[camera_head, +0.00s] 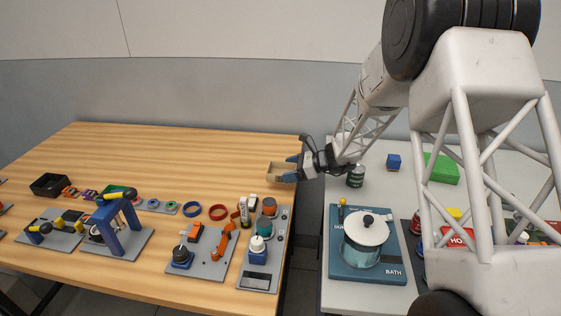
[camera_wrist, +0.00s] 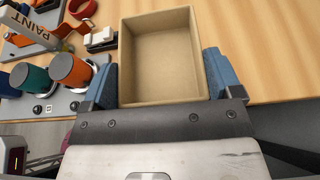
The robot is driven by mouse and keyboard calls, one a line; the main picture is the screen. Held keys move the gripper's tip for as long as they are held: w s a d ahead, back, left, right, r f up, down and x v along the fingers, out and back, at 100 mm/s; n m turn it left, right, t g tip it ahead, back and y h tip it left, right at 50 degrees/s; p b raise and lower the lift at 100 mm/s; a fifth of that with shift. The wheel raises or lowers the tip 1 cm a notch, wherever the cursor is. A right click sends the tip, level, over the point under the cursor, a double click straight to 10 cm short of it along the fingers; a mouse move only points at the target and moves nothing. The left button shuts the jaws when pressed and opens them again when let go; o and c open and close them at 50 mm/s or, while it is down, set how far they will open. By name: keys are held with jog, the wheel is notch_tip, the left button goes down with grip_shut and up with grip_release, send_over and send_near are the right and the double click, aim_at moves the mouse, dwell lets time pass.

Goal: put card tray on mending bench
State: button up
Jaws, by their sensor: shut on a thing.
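The card tray is an open, empty tan box (camera_head: 280,171), seen at the far right end of the wooden table. In the wrist view the tray (camera_wrist: 160,50) lies between the two blue fingers. My gripper (camera_head: 289,169) is shut on it, with one finger on each side; it also shows in the wrist view (camera_wrist: 160,85). The tray is over the wooden bench top (camera_head: 180,150), close to its right edge. I cannot tell whether it touches the wood. No label shows which table is the mending bench.
A paint bottle and orange and teal cups (camera_wrist: 70,67) stand on a grey board left of the tray. Several tool boards and rings (camera_head: 218,212) line the wooden table's front. A gap separates it from a pale table (camera_head: 345,290) with a blue bath pot. The wooden table's back is clear.

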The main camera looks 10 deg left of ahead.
jog(key=w+a, duration=0.1)
jog(key=w, duration=0.3)
jog(key=w+a, duration=0.1)
jog(key=w, duration=0.2)
jog(key=w+a+f, duration=0.1)
jog(key=w+a, duration=0.1)
jog(key=w, duration=0.2)
jog(key=shift+w, duration=0.35)
jog(key=shift+f, duration=0.15)
jog(key=shift+f, duration=1.65)
jog(key=shift+f, duration=0.15)
jog(key=o, duration=0.7)
jog(key=shift+o, duration=0.2)
jog(key=shift+d+r, duration=0.2)
jog(key=v, duration=1.1)
jog(key=shift+d+r, duration=0.2)
jog(key=shift+d, duration=0.05)
